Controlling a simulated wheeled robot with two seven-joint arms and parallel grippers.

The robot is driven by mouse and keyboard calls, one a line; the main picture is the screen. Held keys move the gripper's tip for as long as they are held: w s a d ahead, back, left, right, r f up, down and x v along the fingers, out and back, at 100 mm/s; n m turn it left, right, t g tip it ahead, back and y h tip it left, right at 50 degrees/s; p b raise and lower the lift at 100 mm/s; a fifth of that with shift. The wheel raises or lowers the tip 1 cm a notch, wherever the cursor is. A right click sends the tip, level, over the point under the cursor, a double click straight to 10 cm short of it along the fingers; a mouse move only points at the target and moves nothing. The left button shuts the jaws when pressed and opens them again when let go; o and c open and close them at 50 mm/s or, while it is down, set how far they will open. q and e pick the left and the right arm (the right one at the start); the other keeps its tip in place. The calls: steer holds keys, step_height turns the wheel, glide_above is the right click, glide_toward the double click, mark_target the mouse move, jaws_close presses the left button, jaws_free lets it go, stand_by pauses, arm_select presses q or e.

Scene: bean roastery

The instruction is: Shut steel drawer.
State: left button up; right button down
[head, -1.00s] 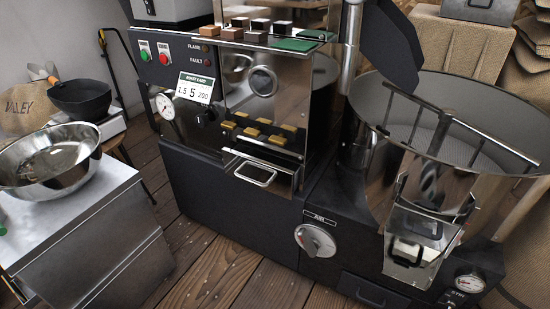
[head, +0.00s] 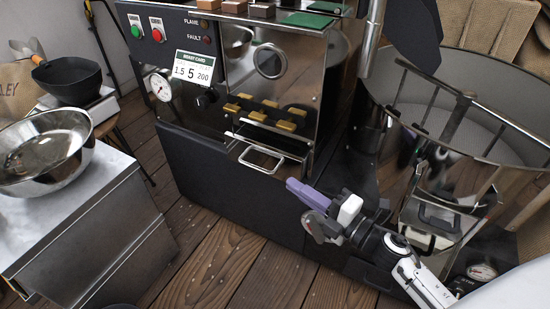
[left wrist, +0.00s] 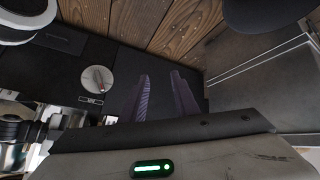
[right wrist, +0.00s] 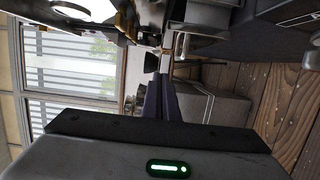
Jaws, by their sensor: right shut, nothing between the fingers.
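The steel drawer (head: 268,148) is a shiny box low on the roaster's front, with a bar handle (head: 261,160). It sticks out a little from the front. My right gripper (head: 290,185) is just below and to the right of the handle, apart from it in the picture. Its purple fingers are together and empty, and they also show closed in the right wrist view (right wrist: 159,85). My left gripper is outside the head view. In the left wrist view its two purple fingers (left wrist: 158,90) are spread with nothing visible between them.
Gold-coloured blocks (head: 264,112) show just above the drawer. A steel bench (head: 125,190) with a metal bowl (head: 45,150) is at left. Open plank floor (head: 235,260) lies between bench and roaster.

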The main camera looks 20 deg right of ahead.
mark_target(282, 155)
steer(key=x, duration=0.3)
steer(key=d+b+x, duration=0.1)
steer(key=x, duration=0.3)
steer(key=w+d+b+x, duration=0.1)
steer(key=x, duration=0.2)
steer(key=shift+w+f, duration=0.2)
steer(key=shift+w, duration=0.1)
steer(key=shift+w+d+r+b, duration=0.1)
steer(key=shift+w+d+b, duration=0.25)
steer(key=shift+d, duration=0.1)
steer(key=shift+w+d, duration=0.1)
steer(key=shift+d, duration=0.05)
steer(key=shift+w+d, duration=0.65)
steer(key=shift+d, duration=0.25)
arm_select(q)
steer(key=shift+w+d+r+t+h, duration=0.2)
steer(key=shift+w+d+r+h, duration=0.1)
steer(key=shift+d+r, duration=0.15)
steer(key=shift+w+d+r+t+h, duration=0.2)
steer(key=shift+d+r+h, duration=0.1)
steer(key=shift+d+r, duration=0.15)
